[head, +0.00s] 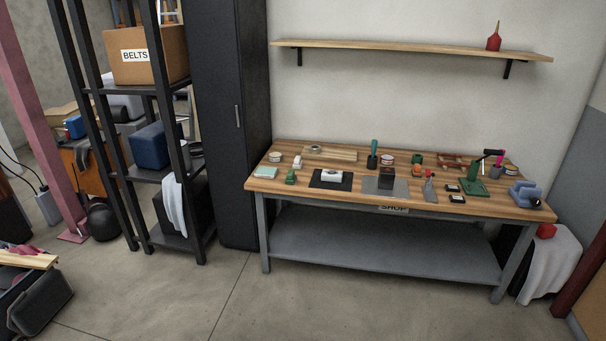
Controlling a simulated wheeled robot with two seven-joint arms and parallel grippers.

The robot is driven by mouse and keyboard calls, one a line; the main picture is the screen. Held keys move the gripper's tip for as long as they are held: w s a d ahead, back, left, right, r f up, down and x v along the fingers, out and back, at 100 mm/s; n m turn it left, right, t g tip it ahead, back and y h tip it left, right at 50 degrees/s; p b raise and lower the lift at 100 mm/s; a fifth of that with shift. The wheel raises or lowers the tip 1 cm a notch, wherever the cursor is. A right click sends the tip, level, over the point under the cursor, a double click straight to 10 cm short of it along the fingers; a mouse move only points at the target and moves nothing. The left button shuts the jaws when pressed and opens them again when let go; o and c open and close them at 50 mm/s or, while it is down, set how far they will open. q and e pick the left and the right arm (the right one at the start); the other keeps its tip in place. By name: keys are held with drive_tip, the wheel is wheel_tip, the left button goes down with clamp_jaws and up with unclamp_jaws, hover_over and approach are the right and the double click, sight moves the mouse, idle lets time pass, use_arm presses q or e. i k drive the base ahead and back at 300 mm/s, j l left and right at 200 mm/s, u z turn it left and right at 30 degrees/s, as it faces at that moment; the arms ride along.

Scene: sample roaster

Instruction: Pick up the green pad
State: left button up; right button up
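A small pale green, flat pad (266,172) lies near the left end of the wooden workbench top (290,190), close to its front left corner. It is small in the head view, so its thickness is hard to tell. A darker green small object (291,177) stands just to its right. Neither of my grippers shows in the head view, and nothing is seen touching the pad.
A black mat (345,185), a grey plate (398,190) and several small tools crowd the bench. A tall black cabinet (230,120) and a shelf rack (160,90) stand to its left. Open concrete floor (300,310) lies in front.

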sight(290, 178)
drive_tip(key=i+z, duration=0.15)
drive_tip(key=i, duration=0.4)
drive_tip(key=i+j+z, duration=0.2)
drive_tip(key=i, duration=0.35)
drive_tip(key=i+j+z, duration=0.15)
drive_tip(key=i, duration=0.4)
